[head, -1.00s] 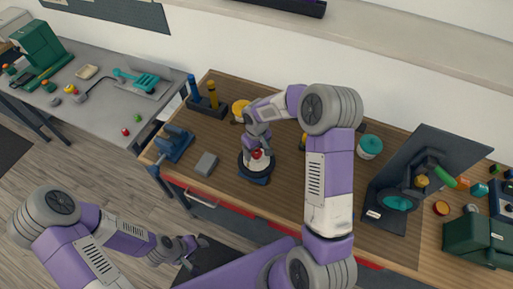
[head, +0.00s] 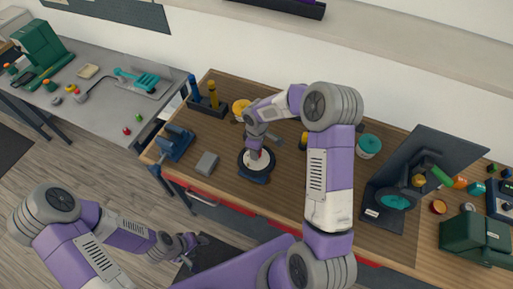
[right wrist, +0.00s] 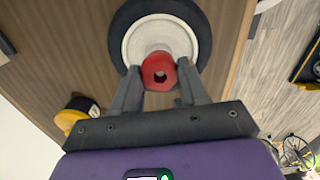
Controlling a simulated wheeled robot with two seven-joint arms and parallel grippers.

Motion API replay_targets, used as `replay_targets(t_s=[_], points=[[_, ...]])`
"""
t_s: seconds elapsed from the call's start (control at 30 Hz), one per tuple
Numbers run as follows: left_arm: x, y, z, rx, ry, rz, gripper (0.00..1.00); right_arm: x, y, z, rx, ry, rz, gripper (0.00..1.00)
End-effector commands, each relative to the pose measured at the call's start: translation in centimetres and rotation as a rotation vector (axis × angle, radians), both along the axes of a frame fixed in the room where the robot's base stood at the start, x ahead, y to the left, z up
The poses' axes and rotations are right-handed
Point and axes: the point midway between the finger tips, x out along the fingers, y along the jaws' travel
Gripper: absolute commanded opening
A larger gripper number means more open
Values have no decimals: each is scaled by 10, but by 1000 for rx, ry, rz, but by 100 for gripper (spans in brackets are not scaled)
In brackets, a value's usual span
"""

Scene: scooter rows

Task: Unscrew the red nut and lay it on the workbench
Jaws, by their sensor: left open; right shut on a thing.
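The red nut (right wrist: 159,72) shows in the right wrist view between the fingertips of my right gripper (right wrist: 160,80), which is shut on it. The nut has a dark hole in its middle. Behind it is a round dark base with a white disc (right wrist: 137,42); I cannot tell whether the nut is still on its stud. In the head view my right gripper (head: 256,148) is over this base (head: 255,176) on the wooden workbench (head: 225,185) and hides the nut. My left gripper (head: 192,241) is open and empty, off the bench's front edge.
A grey block (head: 206,163) and a blue vise (head: 175,142) stand left of the base. A dark holder (head: 207,105) with upright tools is behind. A teal-lidded jar (head: 368,146) and dark stand (head: 425,165) are at right. Bare wood lies in front of the base.

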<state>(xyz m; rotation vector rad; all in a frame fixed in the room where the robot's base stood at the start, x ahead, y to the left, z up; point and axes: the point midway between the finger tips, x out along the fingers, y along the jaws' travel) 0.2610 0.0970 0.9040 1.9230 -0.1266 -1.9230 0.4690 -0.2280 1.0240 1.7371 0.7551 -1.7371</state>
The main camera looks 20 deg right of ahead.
Motion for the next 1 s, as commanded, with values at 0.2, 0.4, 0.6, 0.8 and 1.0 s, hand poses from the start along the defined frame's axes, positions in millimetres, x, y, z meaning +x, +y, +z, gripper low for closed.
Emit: replay_targets(t_s=[0.2, 0.4, 0.6, 0.8, 1.0], points=[[0, 0, 13, 0, 0, 0, 58, 0, 0, 2, 1, 1, 320, 14], [0, 0, 23, 0, 0, 0, 58, 0, 0, 2, 1, 1, 587, 14], [0, 0, 33, 0, 0, 0, 58, -1, 0, 1, 1, 1, 834, 14], [0, 0, 43, 0, 0, 0, 58, -1, 0, 1, 1, 1, 1067, 14], [0, 0, 50, 0, 0, 0, 58, 0, 0, 1, 1, 0, 1253, 14]])
